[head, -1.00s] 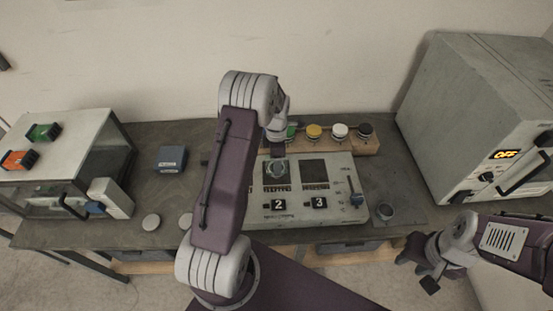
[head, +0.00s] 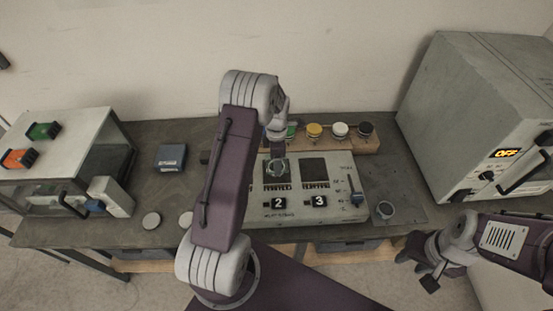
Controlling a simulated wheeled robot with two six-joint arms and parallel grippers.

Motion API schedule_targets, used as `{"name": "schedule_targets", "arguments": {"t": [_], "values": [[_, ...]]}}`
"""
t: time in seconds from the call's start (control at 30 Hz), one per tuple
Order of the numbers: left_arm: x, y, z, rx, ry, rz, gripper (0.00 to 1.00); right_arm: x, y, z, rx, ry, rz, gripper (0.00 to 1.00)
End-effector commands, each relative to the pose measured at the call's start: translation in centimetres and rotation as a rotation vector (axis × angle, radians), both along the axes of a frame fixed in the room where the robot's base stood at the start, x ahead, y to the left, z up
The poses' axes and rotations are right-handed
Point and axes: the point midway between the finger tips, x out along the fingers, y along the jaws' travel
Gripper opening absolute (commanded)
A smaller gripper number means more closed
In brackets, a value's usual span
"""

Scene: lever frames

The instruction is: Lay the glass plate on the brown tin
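My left arm rises through the middle of the head view, and its wrist hangs over the grey control panel (head: 320,222). The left gripper's fingers are mostly hidden by the wrist, so its opening is unclear. A small pale ring-like thing (head: 277,167) shows just below that wrist, over a dark window of the panel; I cannot tell what it is. My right gripper (head: 418,268) is at the lower right, in front of the bench edge, with its fingers apart and nothing between them. I cannot pick out the glass plate or the brown tin with certainty.
Jars with green, yellow (head: 314,131), white (head: 340,131) and black lids stand in a wooden rack. A blue box (head: 171,157) and pale discs (head: 151,221) lie left. A glass-fronted cabinet (head: 75,135) stands far left, a grey oven (head: 465,100) right. My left arm hides the bench middle.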

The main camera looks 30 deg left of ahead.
Motion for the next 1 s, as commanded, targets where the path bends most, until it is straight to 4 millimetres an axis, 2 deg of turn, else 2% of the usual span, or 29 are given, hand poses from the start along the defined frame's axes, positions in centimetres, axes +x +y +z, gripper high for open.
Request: {"name": "schedule_targets", "arguments": {"t": [0.33,0.37,0.43,0.47,1.0], "values": [[0.02,0.01,-0.16,0.0,0.0,0.0,0.25,0.0,0.0,0.08,0.0,0.0,0.0,0.36],[0.02,0.01,-0.16,0.0,0.0,0.0,0.75,0.0,0.0,0.08,0.0,0.0,0.0,0.36],[0.02,0.01,-0.16,0.0,0.0,0.0,0.94,0.0,0.0,0.08,0.0,0.0,0.0,0.36],[0.02,0.01,-0.16,0.0,0.0,0.0,0.98,0.0,0.0,0.08,0.0,0.0,0.0,0.36],[-0.01,0.01,0.01,0.0,0.0,0.0,0.98,0.01,0.0,0.24,0.0,0.0,0.0,0.36]]}}
